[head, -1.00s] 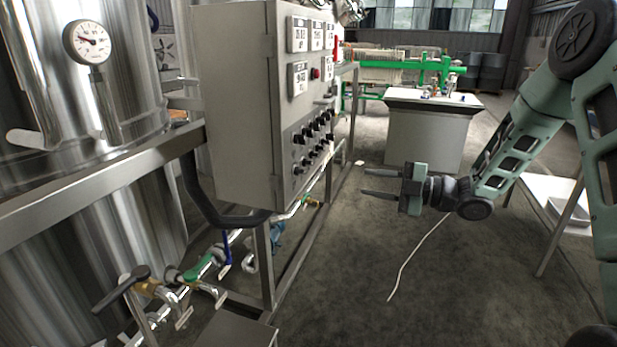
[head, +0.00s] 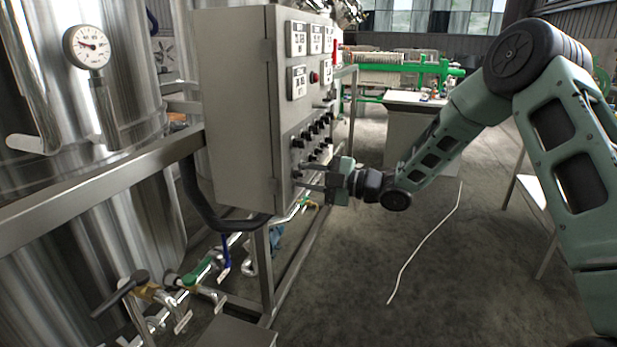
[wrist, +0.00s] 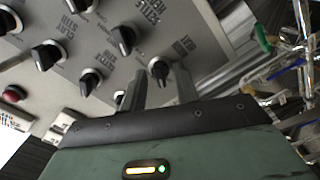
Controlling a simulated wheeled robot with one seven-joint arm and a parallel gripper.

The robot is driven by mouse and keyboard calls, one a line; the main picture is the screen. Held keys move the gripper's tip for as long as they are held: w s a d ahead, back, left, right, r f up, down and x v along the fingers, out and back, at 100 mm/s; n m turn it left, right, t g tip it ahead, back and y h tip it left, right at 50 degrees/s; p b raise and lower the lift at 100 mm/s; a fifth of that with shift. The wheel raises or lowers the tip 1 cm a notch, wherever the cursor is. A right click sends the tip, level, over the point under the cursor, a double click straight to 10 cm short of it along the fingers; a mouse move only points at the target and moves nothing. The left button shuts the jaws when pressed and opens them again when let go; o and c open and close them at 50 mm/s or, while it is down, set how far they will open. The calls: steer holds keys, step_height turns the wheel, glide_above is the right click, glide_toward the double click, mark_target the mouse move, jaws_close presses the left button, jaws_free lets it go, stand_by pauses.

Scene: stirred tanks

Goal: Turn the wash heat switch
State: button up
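The grey control cabinet (head: 237,120) carries rows of black rotary switches (head: 312,134) on its front. My gripper (head: 302,177) is at the near, lower end of these rows, its fingers pointing at the panel. In the wrist view, the end switch (wrist: 159,70) lies in the gap between my open fingertips (wrist: 158,78). I cannot tell whether either finger touches it. Another switch (wrist: 123,40) and a lower-left one (wrist: 90,81) are beside it. The labels are inverted and too small to read surely, so I cannot confirm which switch is wash heat.
A red button (wrist: 14,94) and white display plates (head: 298,82) are on the same panel. A steel tank (head: 100,90) with a round gauge (head: 87,46) stands left. Pipes and valves (head: 190,280) run low beneath the cabinet. The floor (head: 345,290) on the right is mostly clear.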

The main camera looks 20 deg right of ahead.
jaws_close()
steer(key=shift+m, duration=0.3)
steer(key=m+p, duration=0.2)
steer(key=shift+r+m, duration=0.1)
steer(key=shift+m, duration=0.2)
steer(key=shift+m+p, duration=1.25)
steer(key=shift+m, duration=1.05)
jaws_free()
